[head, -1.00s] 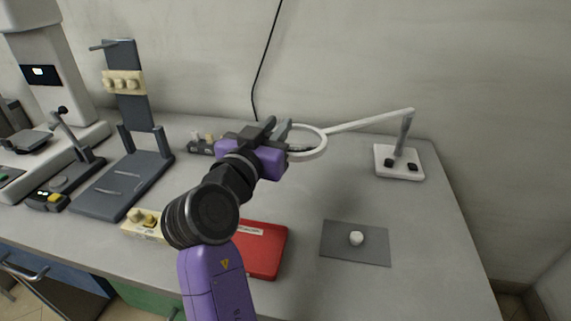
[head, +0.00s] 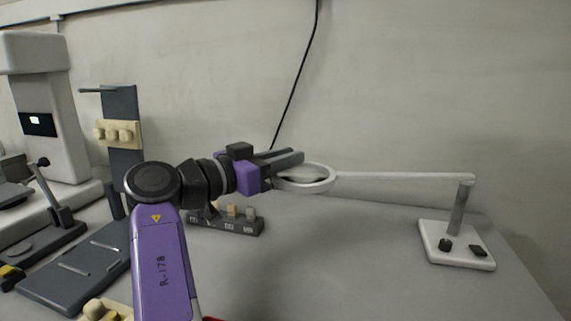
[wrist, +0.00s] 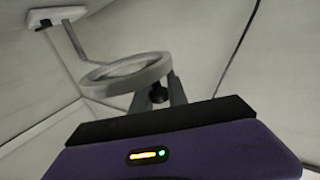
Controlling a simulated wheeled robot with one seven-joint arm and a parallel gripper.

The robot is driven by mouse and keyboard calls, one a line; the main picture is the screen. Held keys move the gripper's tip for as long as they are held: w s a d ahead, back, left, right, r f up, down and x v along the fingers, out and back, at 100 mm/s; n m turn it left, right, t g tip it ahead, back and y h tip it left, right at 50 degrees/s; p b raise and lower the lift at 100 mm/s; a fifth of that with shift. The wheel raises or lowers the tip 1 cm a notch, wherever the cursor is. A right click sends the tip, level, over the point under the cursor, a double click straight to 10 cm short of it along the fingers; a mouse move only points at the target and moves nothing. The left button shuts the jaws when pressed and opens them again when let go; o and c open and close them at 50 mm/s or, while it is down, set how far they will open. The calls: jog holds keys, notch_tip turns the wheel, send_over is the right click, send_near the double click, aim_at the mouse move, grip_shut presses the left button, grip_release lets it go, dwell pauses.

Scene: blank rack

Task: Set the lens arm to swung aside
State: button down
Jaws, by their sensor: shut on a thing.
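The magnifier lamp has a white base (head: 455,245) at the right of the bench, a grey post (head: 461,208) and a pale lens arm (head: 405,177) reaching left from the post's top. A round lens ring (head: 305,186) ends the arm, held above the bench. My gripper (head: 291,160) is at the ring's left side, its fingers reaching over it. In the wrist view the fingers (wrist: 160,95) are shut around a small dark knob (wrist: 158,94) at the edge of the ring (wrist: 125,73). The lamp base (wrist: 56,17) shows at the upper left there.
A grey block with pale knobs (head: 228,222) stands on the bench below my gripper. A dark upright stand (head: 122,100) and a white machine (head: 45,125) are at the left. A black cable (head: 296,75) hangs on the wall. Bench between block and lamp base is clear.

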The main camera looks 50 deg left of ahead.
jog(key=shift+w+a+f+h, duration=0.15)
jog(key=shift+w+a+h, duration=0.15)
jog(key=shift+w, duration=0.15)
jog(key=c, duration=1.3)
grip_release()
jog(key=shift+s+a+p, duration=0.15)
jog(key=shift+s+p, duration=0.2)
jog(key=shift+s, duration=1.6)
jog(key=shift+s+a+p, duration=0.15)
jog(key=shift+s+p, duration=0.2)
jog(key=shift+s, duration=1.6)
